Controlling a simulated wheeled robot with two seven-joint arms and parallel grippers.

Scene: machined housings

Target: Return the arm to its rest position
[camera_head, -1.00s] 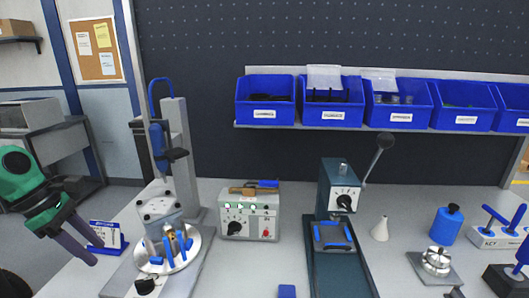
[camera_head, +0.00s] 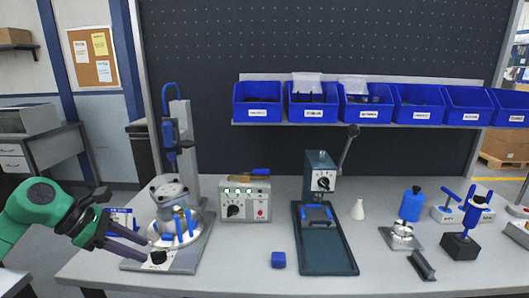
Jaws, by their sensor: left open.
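My left arm, green with a dark wrist, comes in from the left. My left gripper (camera_head: 146,250) is open, with its two dark fingers pointing right and slightly down. Nothing shows between the fingers. The fingertips appear at the left front of the test stand (camera_head: 190,258), close to its black knob (camera_head: 158,257); I cannot tell whether they touch. A metal housing (camera_head: 168,190) stands on the stand's round plate, with blue clamps in front of it. My right gripper is not in view.
Several blue bins (camera_head: 257,101) hang behind. The front middle is mostly clear.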

